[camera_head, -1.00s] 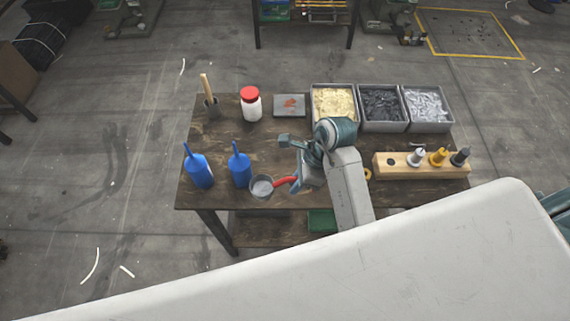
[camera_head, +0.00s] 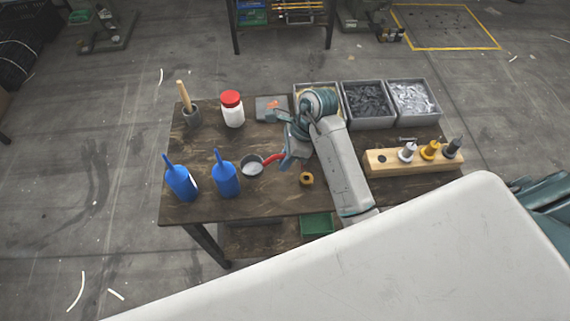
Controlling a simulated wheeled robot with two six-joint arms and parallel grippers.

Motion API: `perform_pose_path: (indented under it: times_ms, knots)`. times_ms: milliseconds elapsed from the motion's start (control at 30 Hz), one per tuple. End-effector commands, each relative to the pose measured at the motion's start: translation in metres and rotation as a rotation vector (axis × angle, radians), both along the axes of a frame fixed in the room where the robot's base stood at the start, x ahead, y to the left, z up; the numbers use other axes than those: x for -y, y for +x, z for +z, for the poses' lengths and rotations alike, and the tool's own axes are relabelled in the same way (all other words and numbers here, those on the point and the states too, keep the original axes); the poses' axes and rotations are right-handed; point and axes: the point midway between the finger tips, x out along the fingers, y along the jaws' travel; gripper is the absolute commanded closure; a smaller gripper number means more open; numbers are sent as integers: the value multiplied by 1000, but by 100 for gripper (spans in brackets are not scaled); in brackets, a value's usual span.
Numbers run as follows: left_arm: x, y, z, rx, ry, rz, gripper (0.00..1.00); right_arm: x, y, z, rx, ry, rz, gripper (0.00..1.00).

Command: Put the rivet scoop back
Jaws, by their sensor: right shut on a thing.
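The rivet scoop (camera_head: 252,166) is a small grey cup with a red handle and a pale inside. My right gripper (camera_head: 284,160) is shut on its red handle, and the cup points left over the middle of the table. I cannot tell how far the cup is above the tabletop. The right arm covers part of the brass-coloured bin behind it. My left gripper is not in view.
Two blue bottles (camera_head: 226,179) stand just left of the scoop. Metal bins (camera_head: 368,103) are at the back right. A wooden block (camera_head: 413,160) holds several nozzles.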

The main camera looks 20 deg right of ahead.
Motion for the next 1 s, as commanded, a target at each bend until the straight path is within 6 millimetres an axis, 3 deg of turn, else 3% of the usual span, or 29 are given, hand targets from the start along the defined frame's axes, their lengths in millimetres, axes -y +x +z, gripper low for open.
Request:
perform_pose_path:
  times_ms: [167, 467, 800, 833, 900, 933, 1000]
  knots:
    - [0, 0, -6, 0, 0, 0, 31, 5, 14, -3, -1, 1, 0, 100]
    - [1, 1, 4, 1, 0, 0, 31, 5, 14, -34, -2, 2, 0, 100]
    - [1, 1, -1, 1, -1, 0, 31, 5, 14, -40, 1, 1, 1, 100]
    - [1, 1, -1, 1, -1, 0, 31, 5, 14, -40, -1, 1, 0, 84]
    - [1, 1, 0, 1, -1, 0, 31, 5, 14, -39, -1, 1, 0, 70]
    - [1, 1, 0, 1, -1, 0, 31, 5, 14, -39, -1, 1, 0, 64]
    - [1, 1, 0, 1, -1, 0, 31, 5, 14, -39, -1, 1, 0, 64]
